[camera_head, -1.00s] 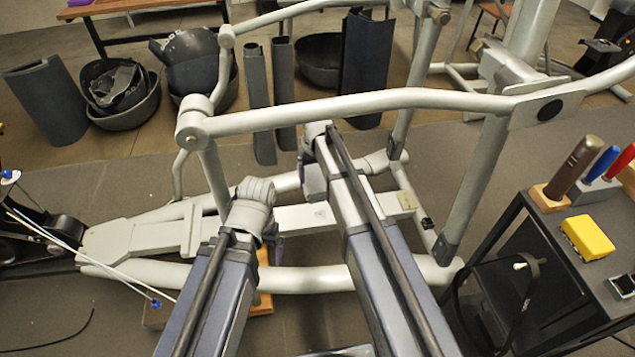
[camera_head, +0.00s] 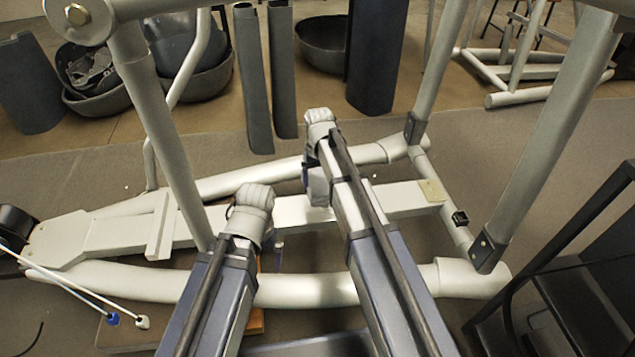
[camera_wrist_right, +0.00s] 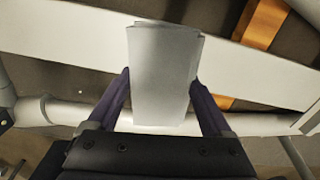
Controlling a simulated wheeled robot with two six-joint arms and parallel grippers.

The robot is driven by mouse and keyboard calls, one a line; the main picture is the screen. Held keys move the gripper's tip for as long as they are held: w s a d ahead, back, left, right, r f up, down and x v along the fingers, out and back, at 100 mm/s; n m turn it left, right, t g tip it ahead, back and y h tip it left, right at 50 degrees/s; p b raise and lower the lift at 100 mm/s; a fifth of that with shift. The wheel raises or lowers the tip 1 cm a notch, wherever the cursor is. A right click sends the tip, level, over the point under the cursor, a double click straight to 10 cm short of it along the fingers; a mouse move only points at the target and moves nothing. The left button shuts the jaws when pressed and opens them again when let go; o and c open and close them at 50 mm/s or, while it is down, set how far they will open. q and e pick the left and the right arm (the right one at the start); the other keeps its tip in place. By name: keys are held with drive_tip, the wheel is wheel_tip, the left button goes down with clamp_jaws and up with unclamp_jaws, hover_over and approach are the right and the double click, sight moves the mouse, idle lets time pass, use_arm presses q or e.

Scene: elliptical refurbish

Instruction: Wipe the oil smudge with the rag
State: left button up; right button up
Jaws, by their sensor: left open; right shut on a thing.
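The rag is a pale grey folded piece (camera_wrist_right: 163,75) held between the purple fingers of my right gripper (camera_wrist_right: 162,95) in the right wrist view. It hangs over the white centre beam (camera_wrist_right: 245,68); I cannot tell whether it touches. In the head view my right gripper (camera_head: 306,180) is above the middle of the beam (camera_head: 385,199), mostly hidden by its wrist. My left gripper (camera_head: 278,250) is to its left, near the beam's front side, its fingers largely hidden. It is open. I cannot make out the oil smudge; the rag and arms cover part of the beam.
Pale frame tubes surround the beam, with uprights at left (camera_head: 160,140) and right (camera_head: 548,140). Grey panels (camera_head: 255,80) and dark bowls (camera_head: 190,60) stand behind. A tan patch (camera_head: 432,190) marks the beam's right end.

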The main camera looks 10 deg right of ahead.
drive_tip(key=shift+w+f, duration=0.25)
drive_tip(key=shift+f, duration=0.3)
use_arm(q)
drive_tip(key=shift+w+a+f, duration=0.1)
drive_tip(key=shift+w+f, duration=0.1)
drive_tip(key=shift+f, duration=0.25)
use_arm(e)
drive_tip(key=shift+a, duration=0.1)
use_arm(q)
drive_tip(key=shift+f, duration=0.1)
